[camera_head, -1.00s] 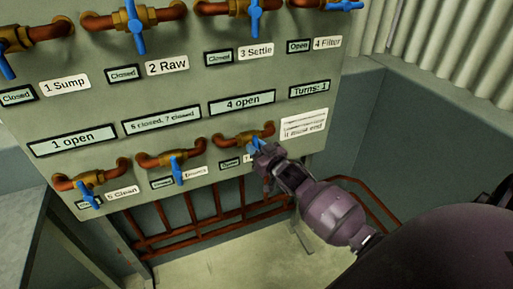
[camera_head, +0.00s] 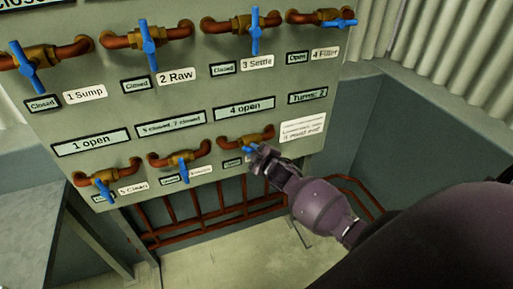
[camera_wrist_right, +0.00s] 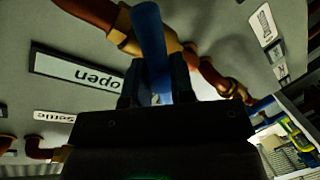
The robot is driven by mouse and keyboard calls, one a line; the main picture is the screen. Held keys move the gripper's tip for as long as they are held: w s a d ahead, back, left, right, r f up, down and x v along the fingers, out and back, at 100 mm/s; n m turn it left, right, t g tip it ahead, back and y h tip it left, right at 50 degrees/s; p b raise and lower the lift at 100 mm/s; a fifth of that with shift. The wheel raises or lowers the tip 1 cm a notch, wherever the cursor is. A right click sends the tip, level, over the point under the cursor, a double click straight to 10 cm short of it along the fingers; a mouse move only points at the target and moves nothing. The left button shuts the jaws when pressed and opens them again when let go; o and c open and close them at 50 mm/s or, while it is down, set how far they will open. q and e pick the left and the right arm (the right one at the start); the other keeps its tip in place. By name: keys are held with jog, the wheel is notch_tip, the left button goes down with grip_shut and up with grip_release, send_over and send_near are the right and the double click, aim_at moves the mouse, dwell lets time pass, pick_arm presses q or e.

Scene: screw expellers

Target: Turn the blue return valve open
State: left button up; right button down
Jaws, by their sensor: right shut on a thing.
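My right gripper (camera_head: 257,157) is shut on the blue handle (camera_wrist_right: 150,50) of the bottom-right valve (camera_head: 245,138) on the panel. In the right wrist view the dark jaws (camera_wrist_right: 158,80) stand on both sides of this handle, with brass and copper pipe behind it. The gripper hides part of the handle and most of the valve's name label in the head view, so I cannot read the name. The small state sign (camera_head: 231,163) left of it is too blurred to read. My left gripper is not in view.
The panel carries other blue-handled valves: Sump (camera_head: 30,68), Raw (camera_head: 147,42), Settle (camera_head: 254,28), Filter (camera_head: 333,20), Clean (camera_head: 103,187) and a middle lower one (camera_head: 182,164). A sign reads "Turns: 2" (camera_head: 308,97). Copper pipes (camera_head: 205,210) run below. A grey table (camera_head: 30,210) stands left.

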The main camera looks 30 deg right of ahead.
jog(key=shift+a+f+n+p, duration=0.2)
jog(key=shift+a+n+p, duration=0.15)
jog(key=shift+n, duration=0.45)
jog(key=shift+s+f+n+g+h+p, duration=0.15)
jog(key=shift+n+g+h+p, duration=0.15)
jog(key=shift+n+g+h, duration=0.5)
jog(key=shift+f+n, duration=0.2)
jog(key=shift+n, duration=1)
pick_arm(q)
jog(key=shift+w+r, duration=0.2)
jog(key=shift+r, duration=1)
pick_arm(e)
jog(key=shift+n+h, duration=0.3)
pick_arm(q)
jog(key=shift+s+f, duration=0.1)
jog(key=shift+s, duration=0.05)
pick_arm(e)
jog(key=shift+f, duration=0.15)
jog(key=c, duration=1.1)
grip_release()
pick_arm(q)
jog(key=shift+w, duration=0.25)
pick_arm(e)
jog(key=shift+d+r, duration=0.1)
jog(key=shift+r, duration=0.1)
